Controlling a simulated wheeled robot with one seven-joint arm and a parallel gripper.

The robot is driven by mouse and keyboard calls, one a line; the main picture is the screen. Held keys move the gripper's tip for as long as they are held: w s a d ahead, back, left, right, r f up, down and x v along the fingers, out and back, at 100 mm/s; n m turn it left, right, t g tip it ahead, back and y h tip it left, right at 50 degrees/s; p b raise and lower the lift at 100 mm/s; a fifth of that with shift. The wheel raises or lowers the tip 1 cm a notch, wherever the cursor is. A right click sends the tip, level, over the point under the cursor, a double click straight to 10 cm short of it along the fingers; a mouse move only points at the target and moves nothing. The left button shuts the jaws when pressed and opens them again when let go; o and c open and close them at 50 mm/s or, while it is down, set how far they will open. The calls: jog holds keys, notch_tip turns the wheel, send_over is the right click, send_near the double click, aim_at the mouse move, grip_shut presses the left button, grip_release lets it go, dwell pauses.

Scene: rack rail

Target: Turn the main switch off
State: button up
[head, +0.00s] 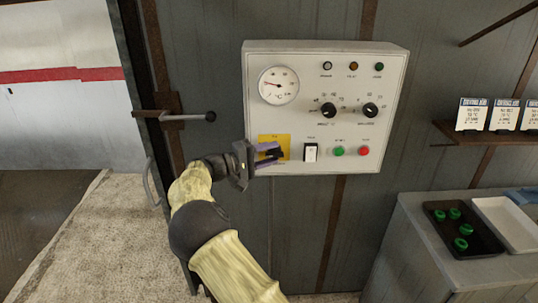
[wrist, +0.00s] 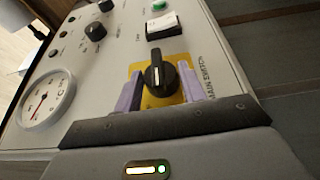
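The main switch is a black rotary knob (wrist: 158,76) on a yellow plate (head: 284,140), low on the left of the grey control panel (head: 224,0) in the head view. In the wrist view its raised grip points up the picture, and "MAIN SWITCH" is printed beside the plate. My gripper (wrist: 160,72) is open in front of the switch, with one purple finger on each side of the knob and a visible gap to each. In the head view my gripper (head: 272,154) partly covers the plate and knob.
The panel also has a white rocker switch (head: 311,152), a green button (head: 338,151), a red button (head: 364,151), two black knobs and a gauge (head: 279,86). A lever handle (head: 188,117) sticks out left of the panel. A counter with a black tray (head: 480,243) stands at right.

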jog(key=o, duration=0.3)
jog(key=shift+a, duration=0.1)
jog(key=b+v, duration=0.3)
jog(key=v, duration=1.4)
jog(key=shift+a, duration=0.15)
jog(key=shift+f+b, duration=0.1)
jog(key=shift+b, duration=0.2)
